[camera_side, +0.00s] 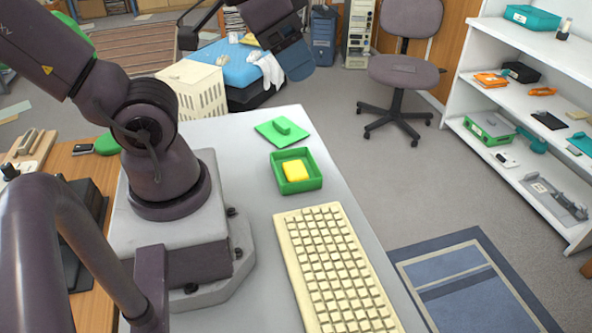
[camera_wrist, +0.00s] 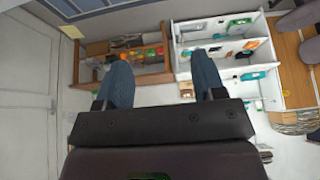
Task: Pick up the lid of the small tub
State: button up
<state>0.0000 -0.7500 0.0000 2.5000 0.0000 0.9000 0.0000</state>
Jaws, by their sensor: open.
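The green lid (camera_side: 272,133) lies flat on the grey table, with a raised block handle on its top. The small green tub (camera_side: 296,184) stands just in front of it, open at the top, with a yellow block (camera_side: 295,171) inside. My gripper (camera_side: 297,66) is high up, above and beyond the lid in the side view, clear of the table. In the wrist view its two blue fingers (camera_wrist: 162,78) are spread apart with nothing between them. The lid and tub do not show in the wrist view.
A cream keyboard (camera_side: 335,270) lies on the table in front of the tub. The table (camera_side: 225,127) is bare around the lid. A white shelf (camera_side: 520,100) with assorted items stands at the right, and an office chair (camera_side: 404,70) stands behind.

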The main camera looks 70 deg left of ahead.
jog(key=shift+c, duration=0.9)
jog(key=shift+f, duration=0.1)
